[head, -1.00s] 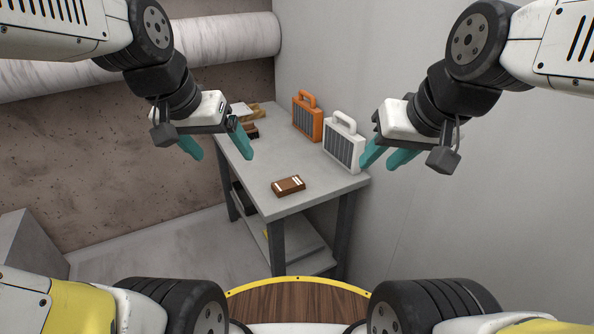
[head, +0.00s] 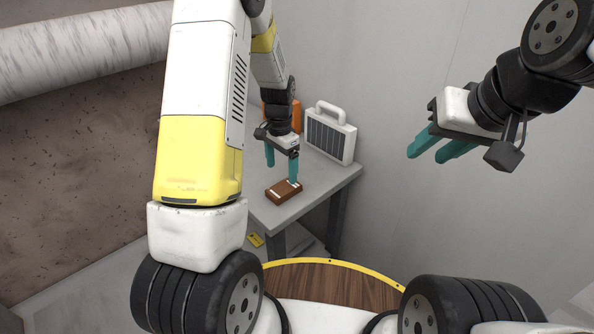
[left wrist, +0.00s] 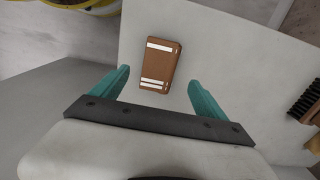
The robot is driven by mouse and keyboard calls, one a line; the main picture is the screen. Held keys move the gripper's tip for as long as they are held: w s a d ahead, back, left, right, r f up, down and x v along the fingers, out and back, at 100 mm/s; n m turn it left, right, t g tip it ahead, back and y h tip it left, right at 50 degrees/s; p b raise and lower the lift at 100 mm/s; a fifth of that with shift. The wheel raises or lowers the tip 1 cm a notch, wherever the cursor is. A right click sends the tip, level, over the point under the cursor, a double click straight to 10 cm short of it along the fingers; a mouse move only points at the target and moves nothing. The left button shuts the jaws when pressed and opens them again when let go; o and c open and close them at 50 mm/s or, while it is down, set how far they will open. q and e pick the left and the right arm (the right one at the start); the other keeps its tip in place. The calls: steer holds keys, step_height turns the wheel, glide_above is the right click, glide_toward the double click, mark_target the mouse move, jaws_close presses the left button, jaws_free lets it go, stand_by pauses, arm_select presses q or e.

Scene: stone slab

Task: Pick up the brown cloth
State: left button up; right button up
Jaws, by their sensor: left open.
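The brown cloth (head: 283,192) looks like a small folded block with white stripes and lies on the grey stone slab table (head: 317,190), near its front edge. My left gripper (head: 282,172) is open above and just behind the cloth in the head view. In the left wrist view the cloth (left wrist: 160,64) lies ahead of the fingertips, between the lines of the two teal fingers (left wrist: 160,85), with nothing held. My right gripper (head: 430,150) is to the right of the table, in the air, its teal fingers apart and empty.
A white case with a handle and dark grille (head: 330,135) stands on the table near the wall. An orange case (head: 297,115) is partly hidden behind my left arm. In the left wrist view a dark-bristled brush (left wrist: 306,102) lies at the right edge.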

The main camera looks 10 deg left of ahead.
mark_target(283, 187)
arm_select(q)
step_height(283, 187, down, 7)
steer(key=shift+d+f, duration=0.1)
stand_by(0.3)
steer(key=shift+c, duration=0.5)
steer(key=c, duration=1.4)
steer(key=shift+o, duration=0.2)
steer(key=shift+r, duration=0.6)
steer(key=r, duration=0.2)
steer(key=shift+s+d+r, duration=0.3)
steer(key=shift+s, duration=0.1)
steer(key=s+d+r, duration=0.1)
steer(key=s+d, duration=0.6)
steer(key=s, duration=0.6)
steer(key=shift+s+r, duration=0.15)
